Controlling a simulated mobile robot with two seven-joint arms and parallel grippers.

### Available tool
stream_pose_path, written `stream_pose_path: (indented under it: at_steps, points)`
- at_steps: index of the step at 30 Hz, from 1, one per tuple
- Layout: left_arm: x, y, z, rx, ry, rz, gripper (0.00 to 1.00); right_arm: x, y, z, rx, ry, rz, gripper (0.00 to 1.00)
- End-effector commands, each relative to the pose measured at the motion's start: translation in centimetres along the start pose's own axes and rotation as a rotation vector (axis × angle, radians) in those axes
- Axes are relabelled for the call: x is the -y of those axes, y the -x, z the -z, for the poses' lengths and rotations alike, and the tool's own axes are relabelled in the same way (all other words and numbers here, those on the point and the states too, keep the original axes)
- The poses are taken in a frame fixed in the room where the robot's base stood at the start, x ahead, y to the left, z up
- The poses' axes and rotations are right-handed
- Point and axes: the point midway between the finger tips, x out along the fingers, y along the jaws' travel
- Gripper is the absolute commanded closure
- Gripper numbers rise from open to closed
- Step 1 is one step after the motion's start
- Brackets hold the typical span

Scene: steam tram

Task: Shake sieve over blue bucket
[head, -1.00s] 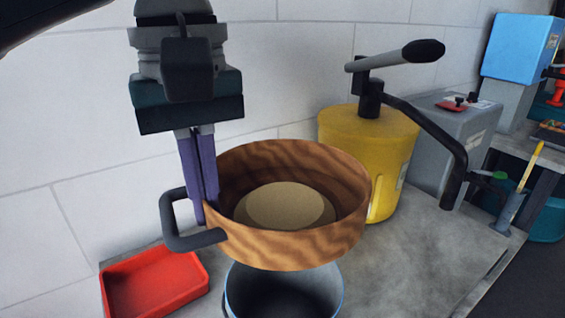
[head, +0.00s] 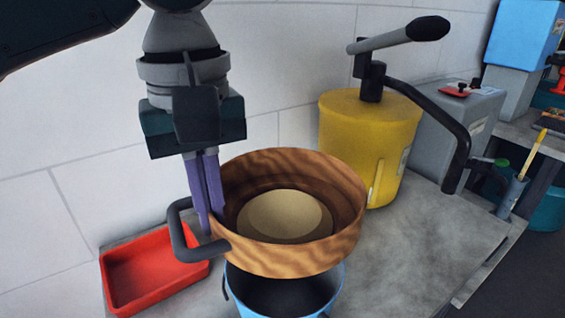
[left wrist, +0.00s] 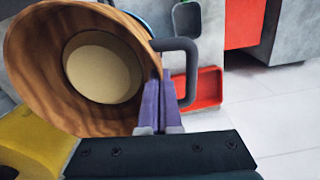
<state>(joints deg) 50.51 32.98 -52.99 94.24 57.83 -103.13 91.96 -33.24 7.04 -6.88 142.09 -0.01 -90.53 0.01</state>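The sieve (head: 300,258) is a round, wood-grained ring with a dark handle (head: 182,235) on its left side. A pale, flat disc-like surface (head: 284,216) shows inside it; I cannot tell whether this is mesh or material. My left gripper (head: 208,208) has its purple fingers close together at the sieve's wall beside the handle and holds it up. The left wrist view shows the fingers (left wrist: 160,104) at the rim of the sieve (left wrist: 32,70). The blue bucket (head: 338,290) is directly below the sieve, which hides part of its opening. My right gripper is not in view.
A red tray (head: 150,268) lies left of the bucket on the grey worktop (head: 415,240). A yellow drum (head: 365,140) with a dark lever stands behind right, near a grey box (head: 455,130). The worktop right of the bucket is clear.

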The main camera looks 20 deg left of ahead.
Motion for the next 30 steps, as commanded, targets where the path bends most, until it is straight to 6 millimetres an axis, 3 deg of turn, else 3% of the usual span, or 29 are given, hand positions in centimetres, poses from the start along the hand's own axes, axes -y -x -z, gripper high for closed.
stream_pose_path:
  at_steps: [30]
  points:
    - [0.0, -4.6, 0.0, 0.001, -0.001, -0.001, 1.0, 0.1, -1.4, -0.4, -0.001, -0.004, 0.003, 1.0]
